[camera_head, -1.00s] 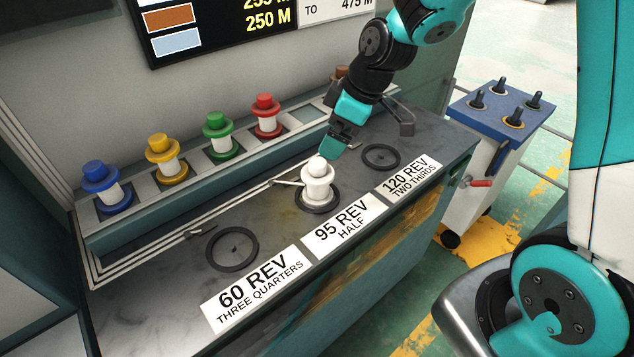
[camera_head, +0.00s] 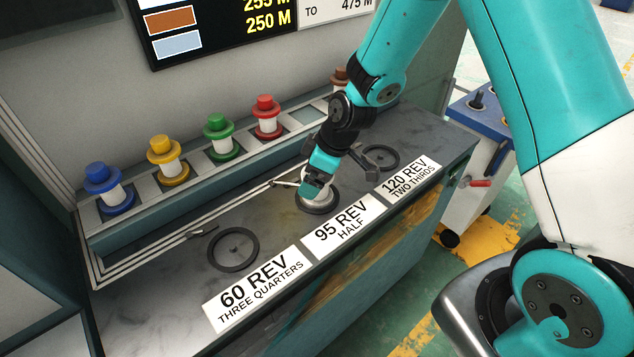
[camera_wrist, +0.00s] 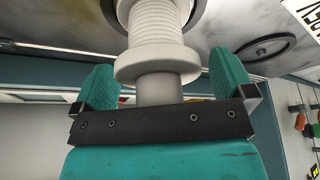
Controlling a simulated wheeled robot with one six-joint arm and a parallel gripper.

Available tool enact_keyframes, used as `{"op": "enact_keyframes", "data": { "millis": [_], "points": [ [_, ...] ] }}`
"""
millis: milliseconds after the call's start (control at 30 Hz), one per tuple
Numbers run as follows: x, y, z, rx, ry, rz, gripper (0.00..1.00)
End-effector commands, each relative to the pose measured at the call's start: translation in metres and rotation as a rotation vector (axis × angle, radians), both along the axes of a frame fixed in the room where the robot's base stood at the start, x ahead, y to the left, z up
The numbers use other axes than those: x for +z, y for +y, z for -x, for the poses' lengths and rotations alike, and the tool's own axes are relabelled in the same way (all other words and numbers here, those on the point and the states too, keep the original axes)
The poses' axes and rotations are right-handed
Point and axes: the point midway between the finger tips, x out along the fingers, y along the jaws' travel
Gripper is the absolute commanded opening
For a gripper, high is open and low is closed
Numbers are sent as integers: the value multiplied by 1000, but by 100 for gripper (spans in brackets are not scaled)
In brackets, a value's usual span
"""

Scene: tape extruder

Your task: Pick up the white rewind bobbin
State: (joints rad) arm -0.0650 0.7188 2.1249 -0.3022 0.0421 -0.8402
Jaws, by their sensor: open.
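The white rewind bobbin (camera_head: 314,201) stands upright on the ring by the "95 REV HALF" label. My gripper (camera_head: 318,187) is over it from above and hides most of it in the head view. In the wrist view the bobbin (camera_wrist: 157,62) shows its ribbed body, a wide flange and a narrower knob. My gripper (camera_wrist: 163,88) is open there, with one teal finger on each side of the knob end. Gaps show between the fingers and the knob.
Blue (camera_head: 108,188), yellow (camera_head: 167,161), green (camera_head: 221,136) and red (camera_head: 267,117) bobbins stand in the rack behind. An empty ring (camera_head: 233,250) lies to the left and another (camera_head: 381,157) to the right. A thin guide arm (camera_head: 245,207) reaches toward the white bobbin. A cart (camera_head: 481,150) stands right.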

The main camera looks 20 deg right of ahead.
Motion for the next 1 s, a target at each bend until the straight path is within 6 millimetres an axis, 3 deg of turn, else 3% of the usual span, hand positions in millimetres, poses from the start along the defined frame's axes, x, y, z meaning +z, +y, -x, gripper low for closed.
{"op": "enact_keyframes", "data": {
  "millis": [67, 100, 300, 367, 600, 767, 867, 1000],
  "points": [
    [0, 0, 0, 0, 0, 0, 100],
    [0, 0, 0, 0, 0, 0, 95],
    [1, 0, 0, 0, -1, -1, 49],
    [1, 0, 0, 0, -1, 0, 40],
    [3, 0, -1, 1, -2, -1, 40],
    [15, 0, -1, 1, -5, -1, 40],
    [32, 0, -1, 1, -8, -1, 40],
    [73, 0, -2, 1, -12, -1, 40]
  ]
}}
